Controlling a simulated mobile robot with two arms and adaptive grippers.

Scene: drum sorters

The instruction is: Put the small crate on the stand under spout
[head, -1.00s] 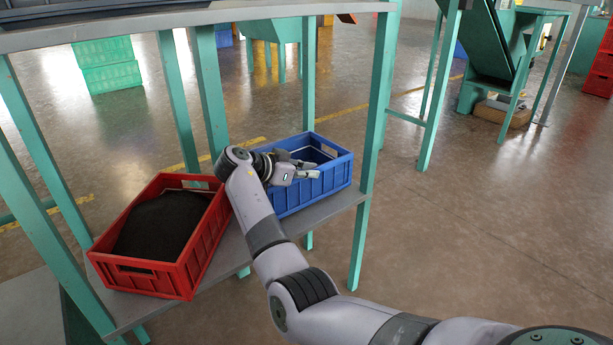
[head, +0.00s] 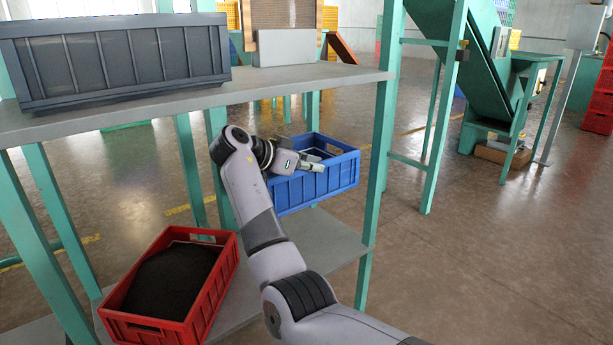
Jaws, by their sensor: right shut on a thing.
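A small blue crate (head: 318,186) hangs a little above the lower grey shelf, under the upper shelf's right end. My right gripper (head: 312,166) reaches over its near left side and is shut on the crate's wall; the exact contact is partly hidden by the fingers. The crate looks about level. A green machine with a sloping chute (head: 434,57) stands at the back right, with a green stand-like base (head: 492,136) at the chute's low end. My left gripper is out of view.
A red crate (head: 218,291) of dark material sits on the lower shelf (head: 322,239), left of my arm. A grey crate (head: 120,92) stands on the upper shelf (head: 300,80). Green shelf posts (head: 381,130) stand close to the blue crate. Floor at right is clear.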

